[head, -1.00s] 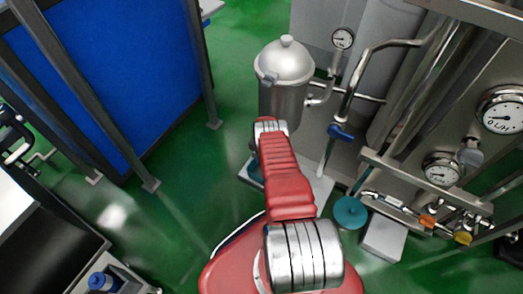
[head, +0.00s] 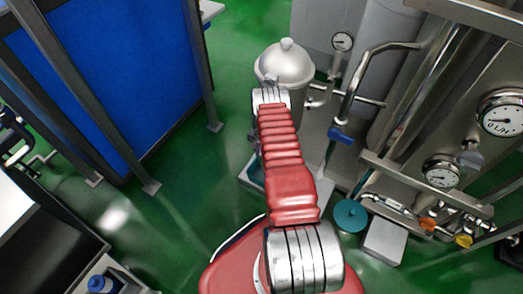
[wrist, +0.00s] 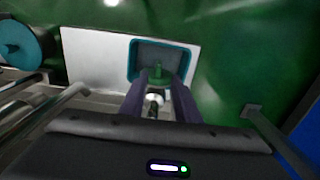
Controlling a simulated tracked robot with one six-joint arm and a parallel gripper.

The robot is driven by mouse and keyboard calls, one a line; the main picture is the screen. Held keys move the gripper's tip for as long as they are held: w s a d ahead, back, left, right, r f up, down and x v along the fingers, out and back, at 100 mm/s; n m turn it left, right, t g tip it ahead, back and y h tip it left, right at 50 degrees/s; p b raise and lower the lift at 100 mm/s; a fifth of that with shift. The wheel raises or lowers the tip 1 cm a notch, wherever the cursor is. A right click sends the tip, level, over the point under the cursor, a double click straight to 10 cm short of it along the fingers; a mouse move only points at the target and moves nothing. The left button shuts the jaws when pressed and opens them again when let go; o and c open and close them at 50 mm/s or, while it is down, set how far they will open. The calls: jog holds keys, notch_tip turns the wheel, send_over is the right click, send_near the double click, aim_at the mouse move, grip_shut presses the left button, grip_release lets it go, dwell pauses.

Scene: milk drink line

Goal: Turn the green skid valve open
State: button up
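The green valve (wrist: 157,73) shows in the wrist view as a small green part, with a pale round fitting just below it in the picture. A teal-rimmed tray (wrist: 187,50) lies behind it. My gripper (wrist: 159,80) has its two dark purple fingers apart, one on each side of the green part in the picture. I cannot tell whether they touch it. In the head view my red arm hides the gripper and the green valve.
A steel vessel with a domed lid (head: 286,64) stands beyond my arm. Pipes, gauges (head: 441,173) and a blue-handled valve (head: 340,134) are to the right. A teal round disc (head: 350,216) is low right. A blue panel (head: 110,75) stands left, with open green floor between.

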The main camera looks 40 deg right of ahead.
jog(key=shift+r, duration=1.55)
